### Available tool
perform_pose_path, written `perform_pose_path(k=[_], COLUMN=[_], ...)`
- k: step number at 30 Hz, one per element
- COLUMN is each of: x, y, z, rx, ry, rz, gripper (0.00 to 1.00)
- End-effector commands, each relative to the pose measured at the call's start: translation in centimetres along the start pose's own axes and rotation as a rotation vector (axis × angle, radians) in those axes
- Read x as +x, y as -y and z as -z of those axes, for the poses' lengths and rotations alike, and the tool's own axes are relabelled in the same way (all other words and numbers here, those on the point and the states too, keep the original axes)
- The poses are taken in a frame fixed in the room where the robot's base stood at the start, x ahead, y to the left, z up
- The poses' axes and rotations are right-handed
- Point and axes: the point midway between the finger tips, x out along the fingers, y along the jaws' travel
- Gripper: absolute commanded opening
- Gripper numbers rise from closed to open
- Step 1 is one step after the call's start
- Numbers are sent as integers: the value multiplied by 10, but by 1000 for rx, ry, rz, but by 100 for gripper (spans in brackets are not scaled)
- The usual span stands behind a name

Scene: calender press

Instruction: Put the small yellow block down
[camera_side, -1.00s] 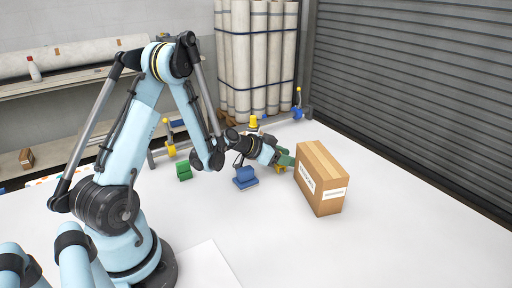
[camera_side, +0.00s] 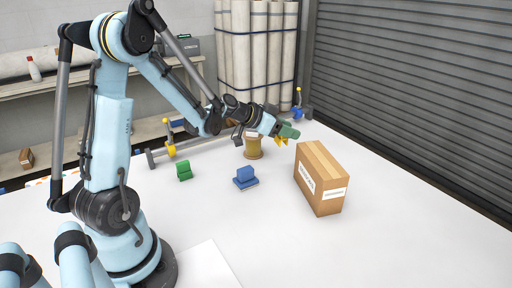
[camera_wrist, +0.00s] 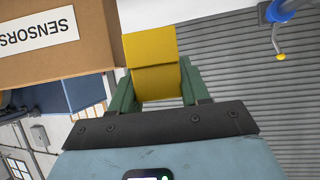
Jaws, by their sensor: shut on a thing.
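The small yellow block (camera_side: 281,139) is in my gripper (camera_side: 288,131), held in the air above the white table, behind and to the left of the cardboard box in the side view. In the wrist view the yellow block (camera_wrist: 150,52) sits between the two green jaws of my gripper (camera_wrist: 159,84), which are shut on it. The block's far end sticks out past the jaws. Nothing shows beneath the block touching it.
The cardboard box (camera_side: 322,180) stands on the table (camera_side: 380,240). The front right table is clear.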

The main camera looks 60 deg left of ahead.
Motion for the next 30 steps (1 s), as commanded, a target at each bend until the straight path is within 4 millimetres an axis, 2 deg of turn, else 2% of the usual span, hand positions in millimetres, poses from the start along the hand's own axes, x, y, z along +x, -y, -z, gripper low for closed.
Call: perform_pose_path(k=[17,23,26,30], x=[-32,-25,-24,-24], y=[0,-43,-71,-124], z=[58,59,60,58], rx=[0,56,93,166], ry=[0,11,17,27], rz=[0,-105,-175,-309], gripper=[17,17,17,17])
